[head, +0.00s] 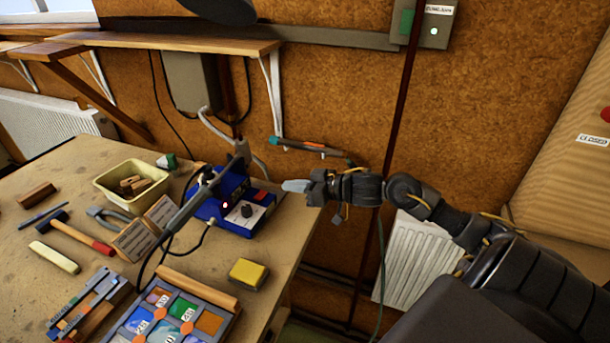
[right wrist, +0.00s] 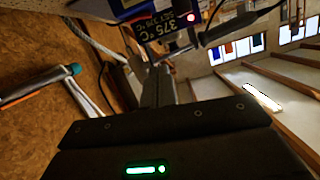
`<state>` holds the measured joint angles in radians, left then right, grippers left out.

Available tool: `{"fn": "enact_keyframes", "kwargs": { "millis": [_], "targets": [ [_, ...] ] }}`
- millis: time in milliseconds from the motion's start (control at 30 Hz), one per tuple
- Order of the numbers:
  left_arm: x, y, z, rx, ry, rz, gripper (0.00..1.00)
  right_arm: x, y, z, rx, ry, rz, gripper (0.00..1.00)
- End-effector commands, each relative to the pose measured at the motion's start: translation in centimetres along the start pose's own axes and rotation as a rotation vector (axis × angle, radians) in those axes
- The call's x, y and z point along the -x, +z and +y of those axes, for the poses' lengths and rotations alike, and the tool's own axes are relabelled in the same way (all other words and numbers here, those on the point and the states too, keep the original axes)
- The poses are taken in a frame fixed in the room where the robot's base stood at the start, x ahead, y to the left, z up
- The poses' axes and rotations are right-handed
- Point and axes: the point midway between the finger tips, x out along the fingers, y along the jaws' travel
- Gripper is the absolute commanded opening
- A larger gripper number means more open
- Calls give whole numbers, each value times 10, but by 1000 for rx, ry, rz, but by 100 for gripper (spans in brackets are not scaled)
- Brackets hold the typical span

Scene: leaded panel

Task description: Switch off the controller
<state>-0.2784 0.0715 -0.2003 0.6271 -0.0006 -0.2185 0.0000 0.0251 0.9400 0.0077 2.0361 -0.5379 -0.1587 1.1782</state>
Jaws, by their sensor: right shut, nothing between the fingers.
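The controller (head: 235,222) is a blue box on the bench with a pale panel, a dark knob (head: 246,210) and a lit red light. My left gripper is not in view.
A soldering iron (head: 184,212) with a cable stands at the controller's left front. A yellow sponge (head: 249,273), the leaded panel (head: 172,318), a yellow tub (head: 110,186) and a hammer (head: 75,238) lie about the bench. A shelf (head: 150,40) overhangs the back.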

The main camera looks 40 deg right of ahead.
Motion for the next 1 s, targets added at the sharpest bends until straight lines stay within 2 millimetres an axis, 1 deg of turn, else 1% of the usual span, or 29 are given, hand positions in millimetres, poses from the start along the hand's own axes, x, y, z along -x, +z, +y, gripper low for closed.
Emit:
{"fn": "enact_keyframes", "kwargs": {
  "millis": [33, 100, 200, 300, 367, 433, 567, 800, 933, 1000],
  "targets": [
    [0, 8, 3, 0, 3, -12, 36, -1, 0, -1, 0, -2, 1, 0],
    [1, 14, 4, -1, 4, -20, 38, -1, -1, -1, 1, -2, 1, 0],
    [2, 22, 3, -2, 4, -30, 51, 1, 0, 1, -1, 3, 1, 0],
    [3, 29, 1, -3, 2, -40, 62, 5, 0, 4, -3, 11, 3, 0],
    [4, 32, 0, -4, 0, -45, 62, 5, 0, 5, -5, 16, 4, 0],
    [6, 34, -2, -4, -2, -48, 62, 1, 0, 6, -7, 19, 6, 0],
    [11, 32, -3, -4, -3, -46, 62, -18, -2, 5, -8, 16, 7, 0],
    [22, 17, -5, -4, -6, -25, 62, -71, -3, 5, -7, 14, 6, 0],
    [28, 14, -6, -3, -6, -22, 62, -96, -2, 5, -6, 13, 4, 0],
    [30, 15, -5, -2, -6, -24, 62, -96, 14, 5, -8, 14, -2, 0]
  ]
}}
